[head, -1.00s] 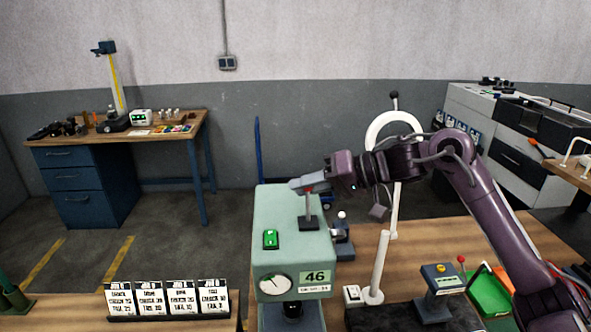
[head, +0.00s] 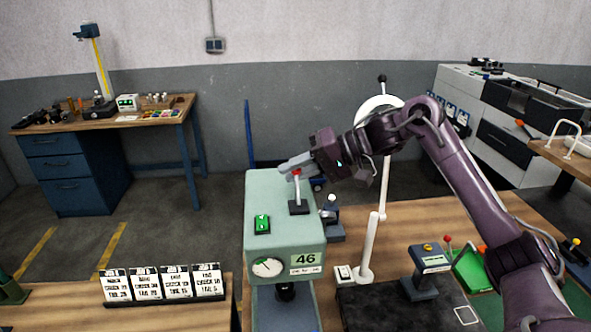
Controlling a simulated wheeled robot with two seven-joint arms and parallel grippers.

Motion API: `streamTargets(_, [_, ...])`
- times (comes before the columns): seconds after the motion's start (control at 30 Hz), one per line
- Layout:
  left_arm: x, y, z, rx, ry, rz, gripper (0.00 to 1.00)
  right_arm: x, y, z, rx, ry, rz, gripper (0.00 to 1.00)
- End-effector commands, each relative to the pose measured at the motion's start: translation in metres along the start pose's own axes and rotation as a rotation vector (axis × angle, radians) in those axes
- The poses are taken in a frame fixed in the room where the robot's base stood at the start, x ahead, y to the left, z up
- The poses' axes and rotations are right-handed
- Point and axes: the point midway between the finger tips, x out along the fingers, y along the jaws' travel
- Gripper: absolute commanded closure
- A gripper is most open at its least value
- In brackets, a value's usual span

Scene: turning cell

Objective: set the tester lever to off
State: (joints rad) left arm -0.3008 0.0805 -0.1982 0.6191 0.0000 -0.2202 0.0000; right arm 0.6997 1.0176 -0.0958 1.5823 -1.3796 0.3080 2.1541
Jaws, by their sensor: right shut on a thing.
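The tester (head: 285,235) is a pale green box with a dial, a "46" label and a green lit button (head: 262,224) on its top. Its lever (head: 297,190) stands roughly upright from a dark base on the top, with a red knob. My right gripper (head: 294,164) reaches in from the right and is shut on the lever near its knob. The fingers partly hide the lever's upper end. I cannot read any on or off marking. My left gripper is not in view.
A white ring on a post (head: 384,190) stands close behind my right arm. Job cards (head: 163,284) stand at front left. A workbench (head: 100,130) is at the back left.

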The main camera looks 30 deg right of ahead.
Motion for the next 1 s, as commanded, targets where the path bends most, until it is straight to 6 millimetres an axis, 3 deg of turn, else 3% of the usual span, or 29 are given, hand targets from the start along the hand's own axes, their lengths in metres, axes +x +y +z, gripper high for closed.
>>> streamTargets(0.07, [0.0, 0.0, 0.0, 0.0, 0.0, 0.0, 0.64, 0.001, 0.002, 0.002, 0.005, -0.006, 0.003, 1.0])
streamTargets(0.1, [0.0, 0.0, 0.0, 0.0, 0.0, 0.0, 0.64, 0.001, 0.002, 0.002, 0.004, -0.006, 0.003, 0.77])
streamTargets(0.23, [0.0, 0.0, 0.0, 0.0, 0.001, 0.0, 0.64, 0.001, 0.001, 0.001, 0.003, -0.005, 0.002, 0.6])
streamTargets(0.57, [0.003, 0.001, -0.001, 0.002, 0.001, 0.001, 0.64, -0.003, 0.002, 0.001, 0.0, -0.001, 0.002, 0.6])
streamTargets(1.0, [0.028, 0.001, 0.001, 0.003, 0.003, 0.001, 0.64, -0.068, 0.003, 0.0, 0.002, -0.001, 0.005, 0.6])
